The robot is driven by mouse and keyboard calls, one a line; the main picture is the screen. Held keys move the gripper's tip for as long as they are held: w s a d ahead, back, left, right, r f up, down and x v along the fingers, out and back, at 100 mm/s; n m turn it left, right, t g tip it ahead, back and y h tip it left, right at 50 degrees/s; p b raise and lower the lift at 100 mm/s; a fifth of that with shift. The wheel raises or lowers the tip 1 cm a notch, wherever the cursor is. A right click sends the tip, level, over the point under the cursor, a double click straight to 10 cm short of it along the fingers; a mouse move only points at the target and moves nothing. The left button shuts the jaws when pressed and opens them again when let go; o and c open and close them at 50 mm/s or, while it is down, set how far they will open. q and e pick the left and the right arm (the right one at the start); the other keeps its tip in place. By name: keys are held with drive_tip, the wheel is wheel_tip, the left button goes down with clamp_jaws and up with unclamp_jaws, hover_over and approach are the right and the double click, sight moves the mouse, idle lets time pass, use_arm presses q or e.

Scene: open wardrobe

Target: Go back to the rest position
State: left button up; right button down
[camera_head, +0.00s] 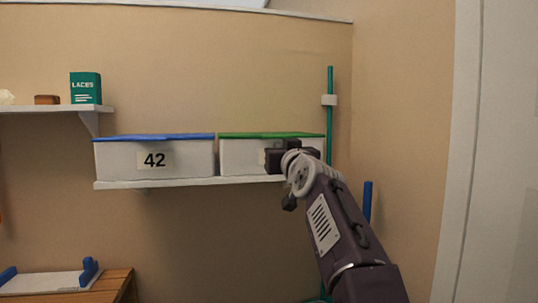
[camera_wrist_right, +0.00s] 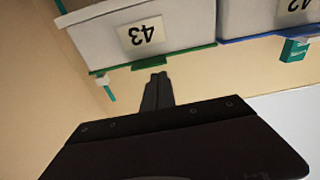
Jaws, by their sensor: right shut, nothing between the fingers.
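My right arm comes in from the lower right of the head view. Its gripper (camera_head: 274,158) is in front of the white box with a green lid (camera_head: 235,155) and covers part of its front. In the right wrist view, which looks upside down, the gripper fingers (camera_wrist_right: 158,80) are shut with nothing between them. They point toward the green-lidded box (camera_wrist_right: 190,25), labelled 43; whether they touch it I cannot tell. My left gripper is not in view.
A blue-lidded box labelled 42 (camera_head: 120,160) stands beside it on a white shelf (camera_head: 170,183). A green LACES box (camera_head: 86,88) sits on an upper shelf. A green pole (camera_head: 330,120) stands near the right corner. A wooden bench (camera_head: 115,283) is lower left.

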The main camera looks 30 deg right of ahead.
drive_tip(key=w+a+f+n+g+y+p, duration=0.1)
drive_tip(key=w+a+f+n+y+p, duration=0.15)
drive_tip(key=w+a+p, duration=0.4)
drive_tip(key=s+a+f+n+g+y+p, duration=0.1)
drive_tip(key=s+a+f+g+y, duration=0.3)
drive_tip(key=f, duration=0.6)
drive_tip(key=a+f+g+h+p, duration=0.1)
drive_tip(key=a+f+g+p, duration=0.1)
drive_tip(key=a+f, duration=0.65)
drive_tip(key=s+f+g+p, duration=0.1)
drive_tip(key=s+f+g, duration=0.9)
drive_tip(key=s+f, duration=1.55)
wheel_tip(320, 180, up, 36)
drive_tip(key=s+p, duration=0.1)
drive_tip(key=p, duration=3.7)
drive_tip(key=shift+d, duration=0.1)
